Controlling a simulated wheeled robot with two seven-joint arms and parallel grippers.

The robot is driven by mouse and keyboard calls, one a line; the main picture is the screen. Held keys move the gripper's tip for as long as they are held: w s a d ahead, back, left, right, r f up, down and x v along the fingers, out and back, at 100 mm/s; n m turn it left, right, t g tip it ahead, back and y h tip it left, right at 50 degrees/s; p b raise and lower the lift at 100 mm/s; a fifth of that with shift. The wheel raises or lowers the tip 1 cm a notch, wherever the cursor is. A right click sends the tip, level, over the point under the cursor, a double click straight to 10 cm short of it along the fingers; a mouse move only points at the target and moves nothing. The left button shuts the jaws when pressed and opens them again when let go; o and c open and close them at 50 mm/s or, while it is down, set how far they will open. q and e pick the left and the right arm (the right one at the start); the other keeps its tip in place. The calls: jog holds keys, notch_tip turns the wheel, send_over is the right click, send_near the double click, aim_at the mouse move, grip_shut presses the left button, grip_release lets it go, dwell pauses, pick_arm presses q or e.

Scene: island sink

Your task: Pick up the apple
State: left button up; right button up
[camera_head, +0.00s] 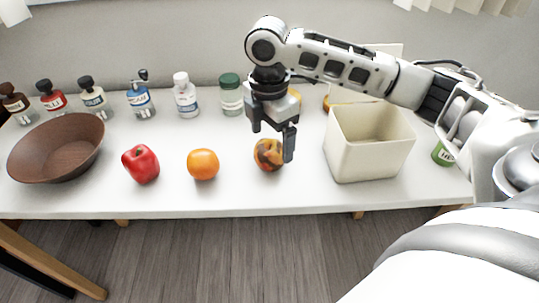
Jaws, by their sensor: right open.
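The apple (266,155), mottled red and yellow, sits on the white table, right of the orange. My right gripper (272,141) points down over it, its two fingers apart. One finger is at the apple's upper left, and the other overlaps its right side in the picture. I cannot tell whether either finger touches it. The apple appears to rest on the table. My left gripper is not in view.
An orange (203,164) and a red pepper-like item (141,164) stand to the left. A brown bowl (57,150) is at the far left. A cream open bin (369,158) stands right of the apple. Several bottles, including a green-lidded jar (230,95), line the back.

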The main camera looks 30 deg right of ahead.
aim_at(269, 146)
jog(key=f, duration=0.5)
jog(key=shift+a+f, duration=0.25)
jog(key=shift+f, duration=0.1)
jog(key=shift+c, duration=0.3)
jog(key=c, duration=1.1)
jog(key=shift+r, duration=0.15)
